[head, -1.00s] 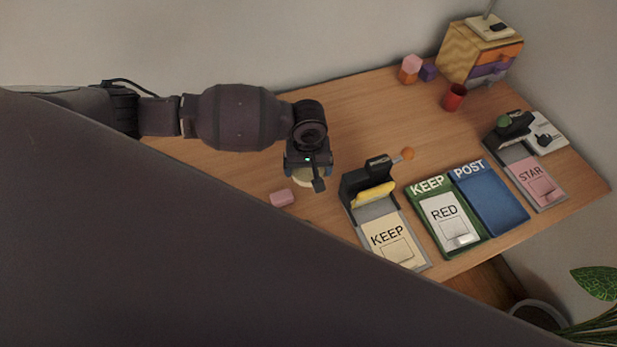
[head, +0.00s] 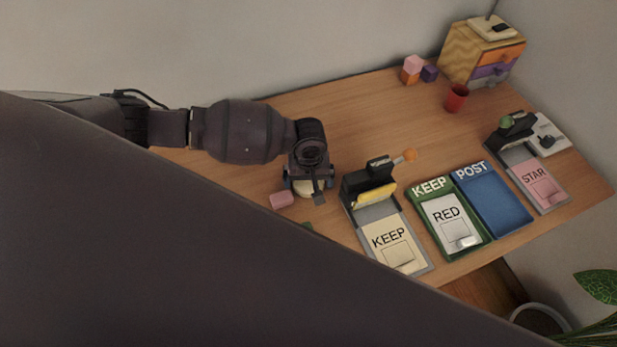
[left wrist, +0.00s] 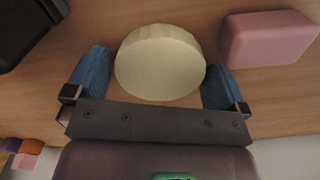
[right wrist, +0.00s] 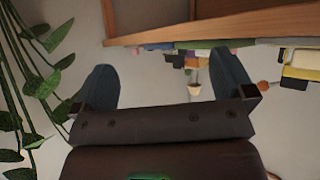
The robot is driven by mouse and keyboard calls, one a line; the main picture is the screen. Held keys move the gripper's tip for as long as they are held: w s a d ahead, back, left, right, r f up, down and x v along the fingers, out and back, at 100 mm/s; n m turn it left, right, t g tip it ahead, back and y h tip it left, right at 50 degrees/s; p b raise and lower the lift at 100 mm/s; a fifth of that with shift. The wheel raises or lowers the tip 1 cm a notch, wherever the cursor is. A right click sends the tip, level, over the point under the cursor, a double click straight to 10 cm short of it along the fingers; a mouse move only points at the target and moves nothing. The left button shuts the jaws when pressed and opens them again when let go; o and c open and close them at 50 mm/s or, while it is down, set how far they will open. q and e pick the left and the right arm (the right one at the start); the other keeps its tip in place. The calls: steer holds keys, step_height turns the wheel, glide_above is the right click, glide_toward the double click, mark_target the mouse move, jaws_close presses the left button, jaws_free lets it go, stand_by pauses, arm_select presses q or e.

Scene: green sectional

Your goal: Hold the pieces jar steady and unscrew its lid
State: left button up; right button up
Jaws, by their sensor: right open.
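The jar shows as a round cream lid (left wrist: 160,62) with a ridged edge in the left wrist view; its body below is hidden. In the head view the cream top (head: 303,188) is partly covered by my left gripper (head: 312,190). In the left wrist view the blue fingertips of my left gripper (left wrist: 155,80) are open, one on each side of the lid.
A pink block (head: 281,200) lies close beside the jar. A stamp-like device with a KEEP card (head: 392,238) stands to its right, then green and blue trays (head: 492,205). A large dark part of mine hides the desk's near left. Plant leaves (right wrist: 40,60) hang near my right gripper.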

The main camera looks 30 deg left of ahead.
arm_select(q)
steer(key=shift+r, duration=0.4)
step_height(320, 180, up, 12)
steer(key=p, duration=0.2)
steer(key=shift+f, duration=0.25)
arm_select(e)
steer(key=shift+w+r, duration=0.2)
steer(key=shift+r, duration=1.05)
steer(key=shift+w+r, duration=0.1)
